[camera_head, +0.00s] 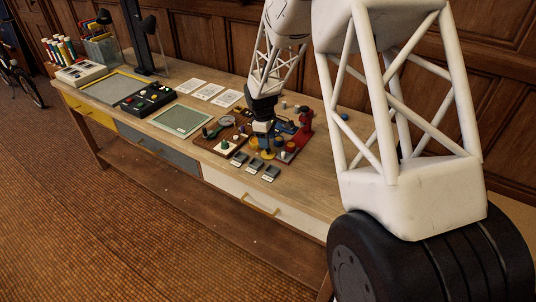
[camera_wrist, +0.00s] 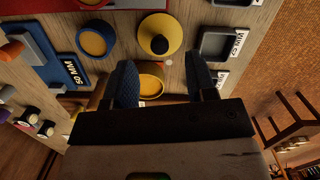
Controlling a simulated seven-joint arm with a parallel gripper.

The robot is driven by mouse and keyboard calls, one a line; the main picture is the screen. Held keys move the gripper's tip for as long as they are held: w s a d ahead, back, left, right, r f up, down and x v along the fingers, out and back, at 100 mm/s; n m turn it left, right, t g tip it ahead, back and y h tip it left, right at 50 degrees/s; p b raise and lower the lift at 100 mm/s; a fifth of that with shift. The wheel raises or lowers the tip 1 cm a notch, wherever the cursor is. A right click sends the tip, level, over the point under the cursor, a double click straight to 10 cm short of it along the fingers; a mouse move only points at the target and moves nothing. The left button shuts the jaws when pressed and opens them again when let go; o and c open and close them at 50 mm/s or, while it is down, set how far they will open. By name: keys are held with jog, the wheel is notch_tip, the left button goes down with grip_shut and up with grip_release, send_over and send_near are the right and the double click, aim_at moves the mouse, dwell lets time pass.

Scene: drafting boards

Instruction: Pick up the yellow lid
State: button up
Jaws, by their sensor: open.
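A round yellow lid with a dark knob (camera_wrist: 174,27) lies on the wooden top in the wrist view, just beyond my fingertips. A yellow round piece (camera_wrist: 151,83) shows between my fingers, partly hidden by the gripper body; another yellow disc (camera_wrist: 92,43) sits in a blue holder to the left. My gripper (camera_wrist: 161,72) is open, with its two blue-grey fingers apart and no object visibly held. In the head view my gripper (camera_head: 263,141) is low over the bench, close above a yellow round piece (camera_head: 267,155); I cannot tell which one this is.
Small grey trays (camera_head: 254,164) line the bench's front edge, and one shows beside the lid (camera_wrist: 220,43). A wooden board with parts (camera_head: 226,146) stands left of my gripper and a red stand (camera_head: 305,120) right. A green mat (camera_head: 181,121) lies farther left.

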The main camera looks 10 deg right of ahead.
jog(key=shift+d+f, duration=0.2)
jog(key=shift+f, duration=2.4)
jog(key=shift+s, duration=0.1)
grip_shut()
jog(key=shift+r, duration=0.15)
jog(key=shift+r, duration=0.9)
jog(key=shift+s+r, duration=0.25)
jog(key=shift+r, duration=0.55)
jog(key=s, duration=0.5)
jog(key=s+r, duration=0.1)
jog(key=s, duration=0.9)
jog(key=shift+s+a+r, duration=0.15)
jog(key=shift+s+r, duration=0.05)
